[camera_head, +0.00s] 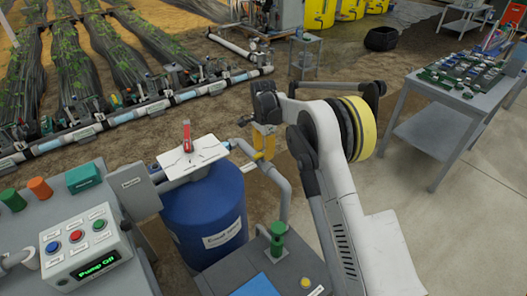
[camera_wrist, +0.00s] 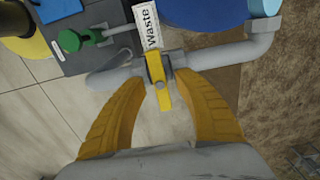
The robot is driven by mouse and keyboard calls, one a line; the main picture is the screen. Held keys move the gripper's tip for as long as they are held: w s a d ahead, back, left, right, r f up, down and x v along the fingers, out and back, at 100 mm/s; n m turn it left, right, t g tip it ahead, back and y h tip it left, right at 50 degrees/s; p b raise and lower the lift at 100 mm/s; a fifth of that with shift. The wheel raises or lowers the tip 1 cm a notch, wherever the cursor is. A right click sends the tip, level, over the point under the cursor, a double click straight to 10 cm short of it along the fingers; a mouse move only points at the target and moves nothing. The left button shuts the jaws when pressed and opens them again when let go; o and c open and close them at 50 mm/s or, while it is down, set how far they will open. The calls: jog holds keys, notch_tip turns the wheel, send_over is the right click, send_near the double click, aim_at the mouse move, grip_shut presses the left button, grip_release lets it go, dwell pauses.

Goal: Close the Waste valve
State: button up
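The Waste valve has a yellow lever handle (camera_wrist: 156,66) on a grey pipe (camera_wrist: 225,54), with a white "Waste" tag (camera_wrist: 146,28) beside it in the wrist view. The handle lies roughly across the pipe, its longer end pointing toward my gripper. My gripper (camera_wrist: 160,84) is open, with one yellow finger on each side of the handle and visible gaps between. Contact is not seen. In the head view, my gripper (camera_head: 264,142) hangs over the pipe right of the blue barrel, and its fingers and arm hide much of the valve.
The blue barrel (camera_head: 205,215) stands close to the left, with a red-handled valve (camera_head: 187,136) on its white top. A green knob (camera_head: 278,238) sits on a grey box nearby. A control panel (camera_head: 85,240) is at lower left. A cluttered bench (camera_head: 465,80) stands right; floor between is clear.

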aim_at(264, 152)
notch_tip(264, 152, up, 12)
dwell(0.6)
jog(key=shift+r, duration=0.1)
dwell(0.4)
